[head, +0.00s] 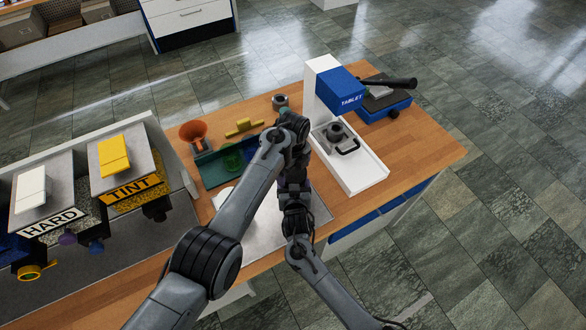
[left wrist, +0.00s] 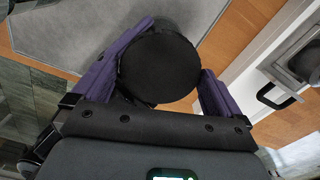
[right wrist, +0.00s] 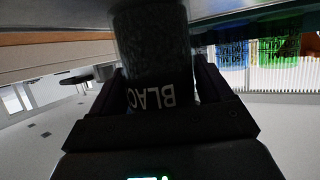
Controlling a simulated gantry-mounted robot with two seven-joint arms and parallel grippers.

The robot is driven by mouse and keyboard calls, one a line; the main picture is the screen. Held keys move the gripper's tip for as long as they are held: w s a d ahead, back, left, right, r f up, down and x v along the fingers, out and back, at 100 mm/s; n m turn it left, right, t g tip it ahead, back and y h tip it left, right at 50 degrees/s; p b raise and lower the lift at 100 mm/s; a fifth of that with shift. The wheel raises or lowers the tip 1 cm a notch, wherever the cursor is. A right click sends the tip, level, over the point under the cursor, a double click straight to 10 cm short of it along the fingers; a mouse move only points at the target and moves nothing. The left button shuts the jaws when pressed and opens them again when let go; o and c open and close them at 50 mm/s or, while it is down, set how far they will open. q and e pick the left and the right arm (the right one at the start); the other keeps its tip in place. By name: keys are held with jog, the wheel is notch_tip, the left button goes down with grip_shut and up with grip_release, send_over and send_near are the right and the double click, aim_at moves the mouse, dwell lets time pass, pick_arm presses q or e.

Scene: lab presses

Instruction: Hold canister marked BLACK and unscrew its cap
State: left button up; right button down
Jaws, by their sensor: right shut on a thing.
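The canister marked BLACK (right wrist: 152,45) is dark and speckled, and its partly visible label reads upside down in the right wrist view. My right gripper (right wrist: 158,72) is shut on its body. The round black cap (left wrist: 160,68) faces the left wrist camera. My left gripper (left wrist: 178,50) has its purple fingers on either side of the cap, open, with a visible gap on the right; contact on the left is unclear. In the head view the two wrists meet over the front of the bench, and my left arm's end hides the canister and most of both grippers.
The white and blue TABLET press (head: 340,90) stands right of the grippers on the wooden bench (head: 425,150). HARD (head: 50,222) and TINT (head: 130,192) units stand further left. Green (right wrist: 279,48) and blue (right wrist: 233,52) jars show behind.

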pick_arm(q)
jog(key=shift+r, duration=0.1)
jog(key=shift+r, duration=2.15)
pick_arm(e)
grip_release()
jog(key=shift+s, duration=0.1)
pick_arm(q)
jog(key=shift+r, duration=0.2)
pick_arm(e)
jog(key=shift+s+r, duration=0.25)
jog(key=shift+s, duration=0.3)
pick_arm(q)
jog(key=shift+r+p, duration=0.6)
jog(key=shift+p, duration=0.2)
pick_arm(e)
jog(key=v, duration=0.9)
jog(key=shift+s, duration=0.25)
